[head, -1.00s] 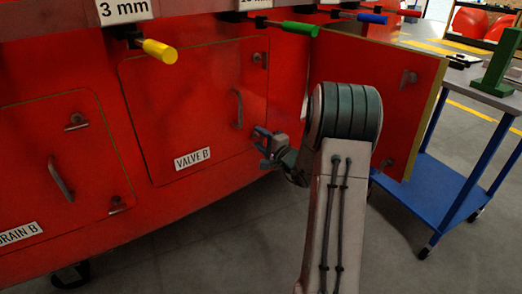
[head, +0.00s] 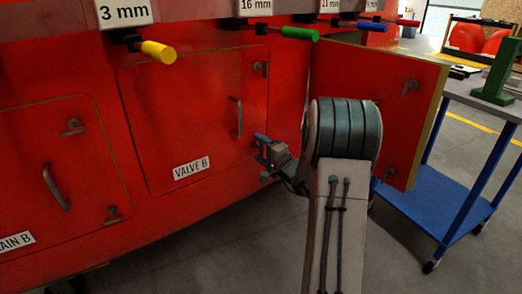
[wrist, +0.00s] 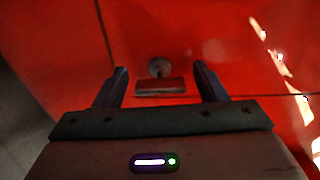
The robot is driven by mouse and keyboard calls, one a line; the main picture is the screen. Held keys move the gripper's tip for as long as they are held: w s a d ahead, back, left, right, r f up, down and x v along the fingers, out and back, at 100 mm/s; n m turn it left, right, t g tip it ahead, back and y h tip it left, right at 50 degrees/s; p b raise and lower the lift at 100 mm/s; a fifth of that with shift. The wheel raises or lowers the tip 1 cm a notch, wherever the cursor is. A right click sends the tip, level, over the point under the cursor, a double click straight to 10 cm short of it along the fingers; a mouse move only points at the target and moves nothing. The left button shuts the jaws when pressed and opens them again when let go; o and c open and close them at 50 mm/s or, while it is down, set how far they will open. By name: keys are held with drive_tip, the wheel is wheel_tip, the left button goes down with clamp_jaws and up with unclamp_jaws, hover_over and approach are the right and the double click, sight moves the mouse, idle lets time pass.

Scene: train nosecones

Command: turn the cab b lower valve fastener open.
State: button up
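The cab B valve door (head: 190,120) is a red panel labelled VALVE B and looks shut in the head view. Its lower fastener (wrist: 160,87) shows in the wrist view as a grey metal bar, lying crosswise in the picture, with a round base at the panel. My gripper (wrist: 160,72) is open, its two dark fingers on either side of the fastener with gaps to both. In the head view my gripper (head: 262,146) is at the door's lower right corner and hides the lower fastener. The door's upper fastener (head: 260,68) is visible at the upper right.
A red door (head: 385,100) stands swung open to the right of my arm. A blue cart (head: 440,200) is beyond it. Coloured handles, including yellow (head: 158,51) and green (head: 300,33), stick out above. The DRAIN B door (head: 60,170) is at left.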

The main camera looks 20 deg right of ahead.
drive_tip(key=p+v, duration=0.1)
drive_tip(key=v, duration=1.3)
drive_tip(key=shift+p, duration=0.35)
drive_tip(key=shift+w, duration=0.1)
drive_tip(key=s+a+r+n+g+y+p, duration=0.25)
drive_tip(key=s+a+r+g+p, duration=0.2)
drive_tip(key=a, duration=0.35)
drive_tip(key=s+a+r+n+g+y+p, duration=0.2)
drive_tip(key=s+a+r+n+g+p, duration=0.15)
drive_tip(key=a+r+p, duration=0.35)
drive_tip(key=s+a+r+n+g+y+p, duration=0.25)
drive_tip(key=a+r+g, duration=0.2)
drive_tip(key=a, duration=0.45)
drive_tip(key=s+a+r+n+g+h+p, duration=0.2)
drive_tip(key=s+r+n+g+h+p, duration=0.2)
drive_tip(key=s+p, duration=0.3)
drive_tip(key=s+d+r+n+t+h+p, duration=0.1)
drive_tip(key=s+d+r+h+p, duration=0.1)
drive_tip(key=r+h+p, duration=0.1)
drive_tip(key=s+d+r+n+h+p, duration=0.1)
drive_tip(key=d+r+h+p, duration=0.2)
drive_tip(key=r, duration=0.4)
drive_tip(key=shift+s+t+h+p, duration=0.35)
drive_tip(key=shift+h+p, duration=0.15)
drive_tip(key=shift+p, duration=0.5)
